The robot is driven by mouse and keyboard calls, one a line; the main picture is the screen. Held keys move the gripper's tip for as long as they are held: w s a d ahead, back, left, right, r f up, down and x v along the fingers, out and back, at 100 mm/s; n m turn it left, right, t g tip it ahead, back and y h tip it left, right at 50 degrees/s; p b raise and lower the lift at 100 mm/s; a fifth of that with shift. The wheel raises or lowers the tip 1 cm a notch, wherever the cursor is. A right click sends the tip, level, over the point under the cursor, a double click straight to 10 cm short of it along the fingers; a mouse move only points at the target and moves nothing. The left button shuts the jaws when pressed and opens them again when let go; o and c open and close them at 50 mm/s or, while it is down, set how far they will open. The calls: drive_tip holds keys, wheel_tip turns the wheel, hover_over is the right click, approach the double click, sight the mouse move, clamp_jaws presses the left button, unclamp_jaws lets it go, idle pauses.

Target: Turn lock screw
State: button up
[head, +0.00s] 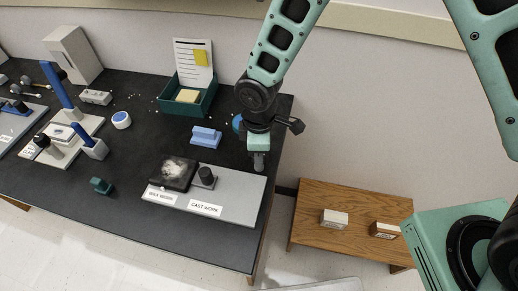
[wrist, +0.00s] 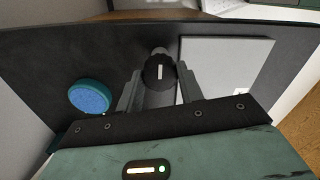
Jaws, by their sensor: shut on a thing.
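My gripper (head: 259,165) is at the right end of the dark workbench, by the back right corner of a grey board. In the wrist view my gripper (wrist: 160,92) is shut, with one finger on each side of a grey cylindrical part. At the far end of that part is a black round knob (wrist: 159,72) with a white line along it, which looks like the lock screw. The line runs roughly up and down in the picture. The contact faces of the fingers are hard to see. In the head view the knob cannot be made out.
A blue round pad (wrist: 89,97) in a teal dish lies left of my gripper. A light blue block (head: 206,137) and a green tray (head: 180,106) stand behind the board.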

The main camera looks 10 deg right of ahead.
drive_tip(key=shift+n, duration=0.3)
drive_tip(key=o, duration=1)
wheel_tip(320, 180, up, 18)
drive_tip(key=shift+f+b, duration=0.25)
drive_tip(key=shift+b, duration=0.2)
